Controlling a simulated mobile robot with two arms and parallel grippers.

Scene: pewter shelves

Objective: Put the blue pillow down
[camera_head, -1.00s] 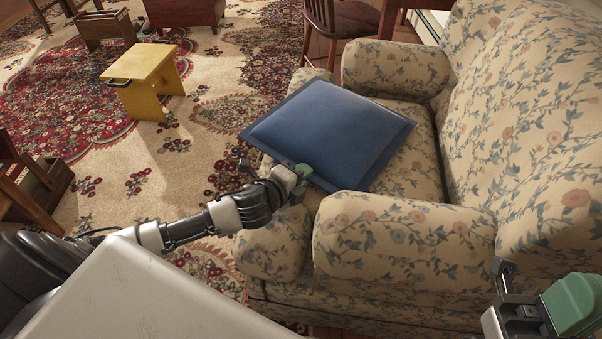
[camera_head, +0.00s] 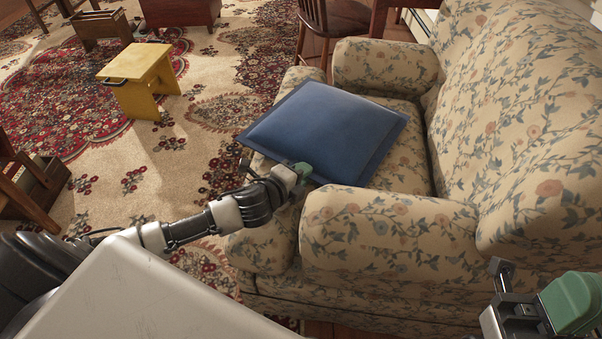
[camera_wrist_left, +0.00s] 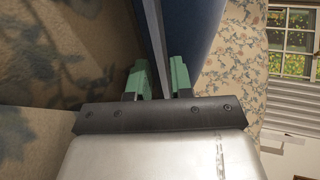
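The blue pillow (camera_head: 325,130) is square with a flat border and lies over the seat of the floral sofa (camera_head: 400,235) in the head view. I cannot tell whether its whole underside touches the seat. My left gripper (camera_head: 300,170) is at the pillow's near edge. In the left wrist view, the green fingers of the left gripper (camera_wrist_left: 160,78) stand on both sides of the edge of the pillow (camera_wrist_left: 190,30) and pinch it. My right gripper (camera_head: 535,305) shows at the lower right corner, away from the pillow; its fingertips are partly cut off.
The sofa's near arm (camera_head: 385,225) and far arm (camera_head: 385,75) flank the seat. A yellow stool (camera_head: 142,80) stands on the patterned rug (camera_head: 185,145) at left. A window (camera_wrist_left: 292,42) shows in the wrist view.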

